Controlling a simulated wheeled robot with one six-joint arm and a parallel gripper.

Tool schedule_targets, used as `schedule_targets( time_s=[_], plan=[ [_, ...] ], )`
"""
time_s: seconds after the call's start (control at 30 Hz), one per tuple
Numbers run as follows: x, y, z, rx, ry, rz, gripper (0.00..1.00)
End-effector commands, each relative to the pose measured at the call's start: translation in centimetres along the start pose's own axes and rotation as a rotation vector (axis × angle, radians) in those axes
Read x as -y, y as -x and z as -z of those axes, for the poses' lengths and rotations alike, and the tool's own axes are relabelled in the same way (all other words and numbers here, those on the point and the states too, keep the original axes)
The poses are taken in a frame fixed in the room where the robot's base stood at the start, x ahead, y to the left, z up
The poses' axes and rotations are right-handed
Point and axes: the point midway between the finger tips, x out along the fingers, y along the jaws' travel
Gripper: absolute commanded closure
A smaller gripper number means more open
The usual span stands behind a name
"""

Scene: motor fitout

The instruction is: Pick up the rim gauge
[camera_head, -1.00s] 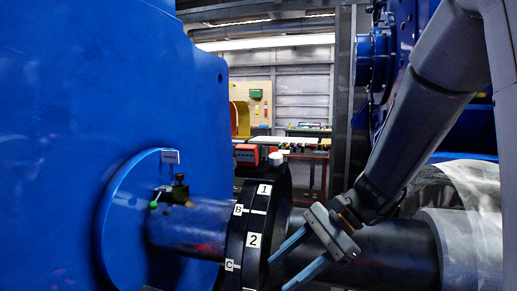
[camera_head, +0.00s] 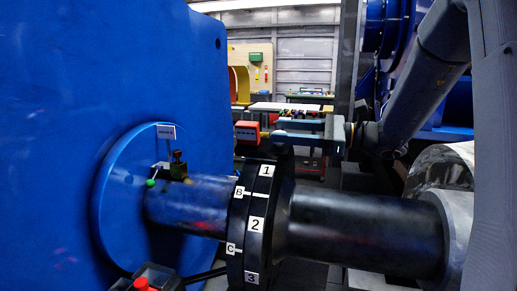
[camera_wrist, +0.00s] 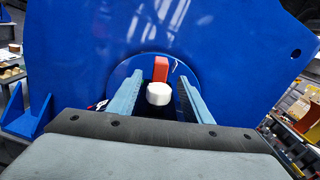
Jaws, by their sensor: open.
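What looks like the rim gauge, a red block (camera_head: 247,132) with a dark face, sits at the top of the black coupling (camera_head: 262,225). In the wrist view the red block (camera_wrist: 160,69) stands just beyond a white round knob (camera_wrist: 158,94). My gripper (camera_head: 276,132) is open above the coupling's top, with its fingers pointing left towards the red block. In the wrist view the two blue-grey fingers of my gripper (camera_wrist: 158,98) lie on either side of the knob, with gaps on both sides.
The large blue housing (camera_head: 90,90) fills the left. The dark shaft (camera_head: 360,232) runs right from the coupling. A red button (camera_head: 144,284) shows at the bottom left. A bench stands behind.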

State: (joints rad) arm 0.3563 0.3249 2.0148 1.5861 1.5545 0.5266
Motion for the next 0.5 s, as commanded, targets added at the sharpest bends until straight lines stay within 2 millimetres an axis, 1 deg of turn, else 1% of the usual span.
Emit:
schedule_targets(
  time_s=[0.07,0.37,0.5],
  plan=[
    [0.0,-0.4,0.1,0.002,0.0,0.0,0.55],
    [0.0,-3.2,-0.1,0.001,-0.002,-0.002,0.55],
    [0.0,-4.8,-0.3,0.002,-0.002,-0.003,0.55]
  ],
)
